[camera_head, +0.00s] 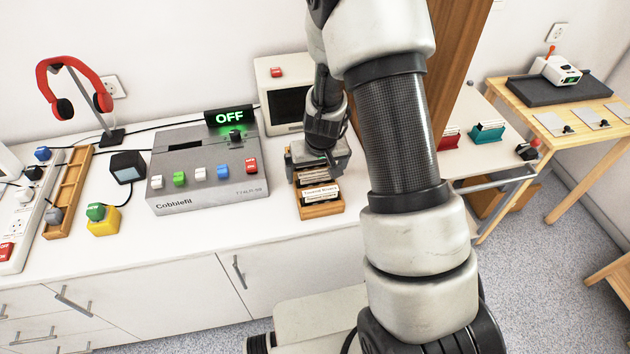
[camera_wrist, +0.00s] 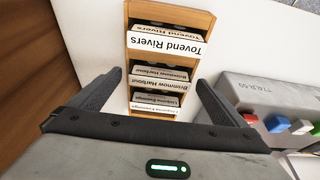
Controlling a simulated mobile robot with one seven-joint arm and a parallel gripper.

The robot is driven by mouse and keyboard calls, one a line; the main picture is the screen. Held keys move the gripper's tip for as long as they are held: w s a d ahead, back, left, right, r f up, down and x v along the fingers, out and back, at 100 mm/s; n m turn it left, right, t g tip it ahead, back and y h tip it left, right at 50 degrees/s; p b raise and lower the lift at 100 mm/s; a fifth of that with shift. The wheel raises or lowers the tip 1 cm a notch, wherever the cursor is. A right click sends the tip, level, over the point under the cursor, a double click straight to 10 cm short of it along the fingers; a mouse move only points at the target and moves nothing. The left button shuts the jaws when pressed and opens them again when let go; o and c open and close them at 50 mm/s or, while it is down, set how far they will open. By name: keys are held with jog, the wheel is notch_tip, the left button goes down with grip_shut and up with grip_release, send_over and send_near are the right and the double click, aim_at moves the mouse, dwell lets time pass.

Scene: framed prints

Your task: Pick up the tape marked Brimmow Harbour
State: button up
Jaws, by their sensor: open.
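The tape marked Brimmow Harbour (camera_wrist: 160,83) stands in a wooden rack (camera_wrist: 195,18) in the wrist view, its label upside down in the picture. It sits between the Tovend Rivers tape (camera_wrist: 165,43) and another tape (camera_wrist: 157,99) whose label is hard to read. My gripper (camera_wrist: 157,82) is open and empty, with one finger on each side of the rack, and the Brimmow Harbour tape shows between them. In the head view my gripper (camera_head: 318,166) is above the back of the rack (camera_head: 322,211) and hides part of it.
A grey Cobblefil machine (camera_head: 205,170) with several coloured buttons and an OFF display stands left of the rack. A cream box with a dark screen (camera_head: 291,105) stands behind. A wooden post (camera_head: 459,60) rises behind my arm. The white counter in front of the rack is clear.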

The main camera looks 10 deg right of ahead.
jog(key=c, duration=1.2)
